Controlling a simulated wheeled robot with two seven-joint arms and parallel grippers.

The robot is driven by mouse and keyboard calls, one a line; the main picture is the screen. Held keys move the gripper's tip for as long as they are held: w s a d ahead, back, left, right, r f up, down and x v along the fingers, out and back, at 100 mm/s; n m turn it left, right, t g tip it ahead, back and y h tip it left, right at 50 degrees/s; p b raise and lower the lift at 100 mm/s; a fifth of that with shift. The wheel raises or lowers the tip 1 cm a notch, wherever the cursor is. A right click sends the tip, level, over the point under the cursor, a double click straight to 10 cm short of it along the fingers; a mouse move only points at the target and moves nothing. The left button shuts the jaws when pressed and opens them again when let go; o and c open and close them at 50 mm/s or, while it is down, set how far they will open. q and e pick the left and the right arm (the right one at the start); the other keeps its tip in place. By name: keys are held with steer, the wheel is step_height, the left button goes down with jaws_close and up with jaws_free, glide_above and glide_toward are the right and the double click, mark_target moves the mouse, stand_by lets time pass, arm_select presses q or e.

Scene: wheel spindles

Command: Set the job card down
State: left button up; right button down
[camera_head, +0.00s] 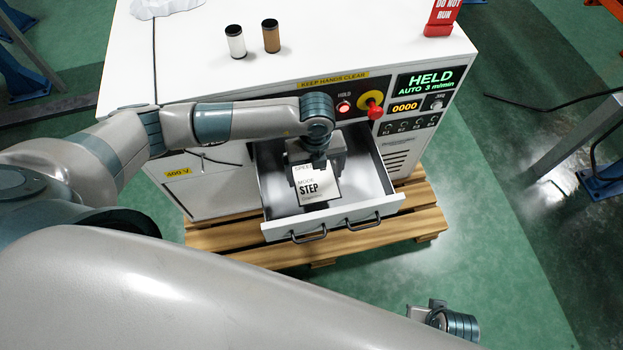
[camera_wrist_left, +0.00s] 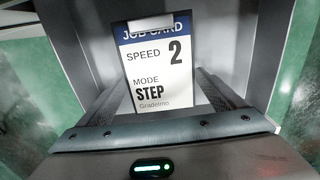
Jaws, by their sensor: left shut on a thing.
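The white job card (camera_head: 317,187) has a blue header and reads "SPEED 2" and "MODE STEP". My left gripper (camera_head: 316,170) is shut on the job card inside the outline of the open drawer (camera_head: 375,177). In the left wrist view the card (camera_wrist_left: 160,72) lies between the two dark fingers of the left gripper (camera_wrist_left: 160,92), its text facing the camera. Whether the card touches the drawer floor cannot be told. A wrist part of mine shows at the lower right, but the jaws of my right gripper cannot be made out.
The white machine (camera_head: 205,80) has a red knob (camera_head: 374,107) on a yellow base and a display (camera_head: 426,82) reading "HELD". A white bottle (camera_head: 235,41) and a brown bottle (camera_head: 271,36) stand on top.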

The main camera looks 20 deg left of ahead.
mark_target(311, 179)
arm_select(q)
steer(key=shift+s+a+f, duration=0.1)
steer(key=shift+a+f, duration=0.2)
steer(key=shift+a, duration=0.15)
steer(key=shift+f, duration=0.1)
steer(key=shift+f, duration=1.9)
steer(key=shift+f, duration=0.1)
steer(key=o, duration=0.9)
steer(key=shift+r, duration=0.2)
step_height(311, 179, up, 12)
steer(key=shift+f, duration=0.1)
